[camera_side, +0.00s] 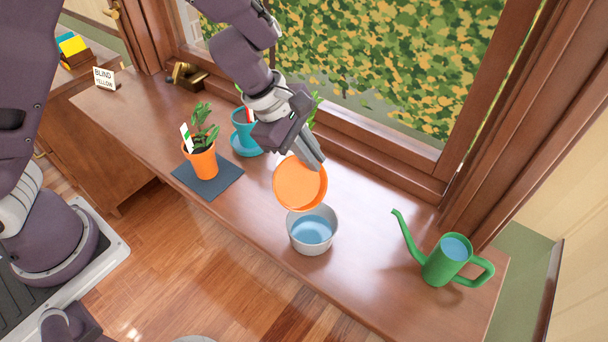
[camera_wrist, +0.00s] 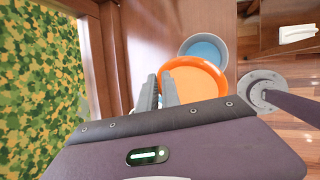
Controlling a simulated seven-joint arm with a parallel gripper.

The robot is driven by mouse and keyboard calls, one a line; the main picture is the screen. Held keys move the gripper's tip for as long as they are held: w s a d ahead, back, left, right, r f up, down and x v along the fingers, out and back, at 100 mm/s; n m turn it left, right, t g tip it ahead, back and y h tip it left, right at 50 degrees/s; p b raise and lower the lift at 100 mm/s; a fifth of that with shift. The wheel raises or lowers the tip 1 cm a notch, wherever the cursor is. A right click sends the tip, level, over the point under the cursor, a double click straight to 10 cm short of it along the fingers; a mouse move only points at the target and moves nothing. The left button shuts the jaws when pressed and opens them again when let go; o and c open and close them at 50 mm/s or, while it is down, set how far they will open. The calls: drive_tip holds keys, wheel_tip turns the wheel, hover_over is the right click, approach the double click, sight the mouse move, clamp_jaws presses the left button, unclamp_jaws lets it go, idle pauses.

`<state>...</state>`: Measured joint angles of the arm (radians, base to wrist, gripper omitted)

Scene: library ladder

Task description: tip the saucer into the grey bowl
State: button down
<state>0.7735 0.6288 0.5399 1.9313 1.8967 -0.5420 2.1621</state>
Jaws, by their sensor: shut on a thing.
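An orange saucer (camera_side: 300,184) is tilted steeply above the far side of the grey bowl, its lower edge close to the bowl's rim. My gripper (camera_side: 316,160) is shut on the saucer's upper edge. In the wrist view the gripper (camera_wrist: 159,92) holds the orange saucer (camera_wrist: 196,82) at its left edge. The grey bowl (camera_side: 297,234) stands upright on the wooden sill with blue water in it. It also shows in the wrist view (camera_wrist: 183,47), partly covered by the saucer. I cannot tell whether water is running from the saucer.
An orange pot with a plant (camera_side: 202,162) stands on a dark mat (camera_side: 228,185) at left. Behind it is a teal pot (camera_side: 243,128) on a teal saucer (camera_side: 245,149). A green watering can (camera_side: 445,264) stands at right. The sill between bowl and can is clear.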

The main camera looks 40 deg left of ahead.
wheel_tip(320, 180, up, 3)
drive_tip(key=shift+f, duration=0.1)
drive_tip(key=shift+w+a+f+g+h, duration=0.15)
drive_tip(key=shift+a+f+g+h, duration=0.15)
drive_tip(key=shift+a+h, duration=0.25)
drive_tip(key=shift+w+a+r+n+h, duration=0.25)
drive_tip(key=shift+a+n+h, duration=0.15)
drive_tip(key=shift+h, duration=0.25)
drive_tip(key=shift+g, duration=0.4)
wheel_tip(320, 180, down, 6)
drive_tip(key=shift+r, duration=0.15)
drive_tip(key=h, duration=0.2)
drive_tip(key=a+n+g+h, duration=0.1)
drive_tip(key=h, duration=0.1)
drive_tip(key=r+h, duration=0.1)
drive_tip(key=h, duration=0.1)
drive_tip(key=shift+w+a+g, duration=0.25)
drive_tip(key=shift+w+g, duration=0.05)
